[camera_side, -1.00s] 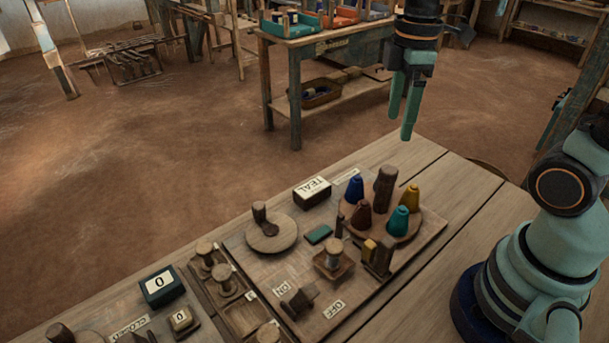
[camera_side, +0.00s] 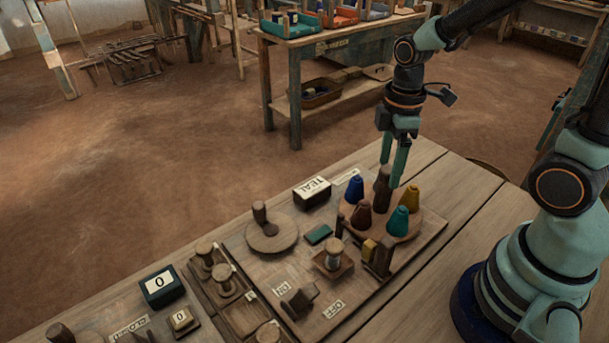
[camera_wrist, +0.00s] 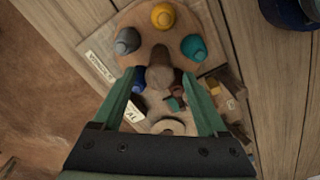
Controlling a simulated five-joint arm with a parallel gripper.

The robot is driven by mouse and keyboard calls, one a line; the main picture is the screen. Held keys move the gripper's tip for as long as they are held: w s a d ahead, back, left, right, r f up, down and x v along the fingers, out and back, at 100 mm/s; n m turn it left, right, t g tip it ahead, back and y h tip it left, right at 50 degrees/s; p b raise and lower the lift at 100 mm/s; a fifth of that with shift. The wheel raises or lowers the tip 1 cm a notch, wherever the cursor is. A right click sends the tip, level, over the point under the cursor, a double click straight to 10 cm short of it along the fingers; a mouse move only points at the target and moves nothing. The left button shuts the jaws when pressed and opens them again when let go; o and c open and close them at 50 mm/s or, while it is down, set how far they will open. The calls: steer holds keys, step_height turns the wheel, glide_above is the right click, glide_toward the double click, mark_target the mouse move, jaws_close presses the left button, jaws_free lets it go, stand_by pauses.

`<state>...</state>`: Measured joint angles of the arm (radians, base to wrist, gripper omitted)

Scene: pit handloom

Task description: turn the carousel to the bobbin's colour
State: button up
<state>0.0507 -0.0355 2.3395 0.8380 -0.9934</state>
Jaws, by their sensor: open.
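The round wooden carousel (camera_side: 379,229) carries a blue cone (camera_side: 355,189), a dark red cone (camera_side: 361,215), a teal cone (camera_side: 397,222) and a yellow cone (camera_side: 411,199). A grey cone (camera_wrist: 128,41) also shows in the wrist view. A dark wooden post (camera_side: 382,188) stands at its middle. My gripper (camera_side: 391,172) is open, pointing down over the carousel. In the wrist view its fingers (camera_wrist: 161,76) lie on either side of the post; contact cannot be told. A black block (camera_side: 312,191) reads TEAL. A small teal piece (camera_side: 319,234) lies flat on the board.
A knobbed wooden disc (camera_side: 270,236) stands left of the carousel. A spool-like piece (camera_side: 333,257) sits in a small tray, near a lever (camera_side: 300,298) with an OFF label. Counter boxes (camera_side: 160,286) stand at left. The bench planks (camera_side: 455,232) at right are bare.

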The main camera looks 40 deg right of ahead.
jaws_close()
stand_by(1.3)
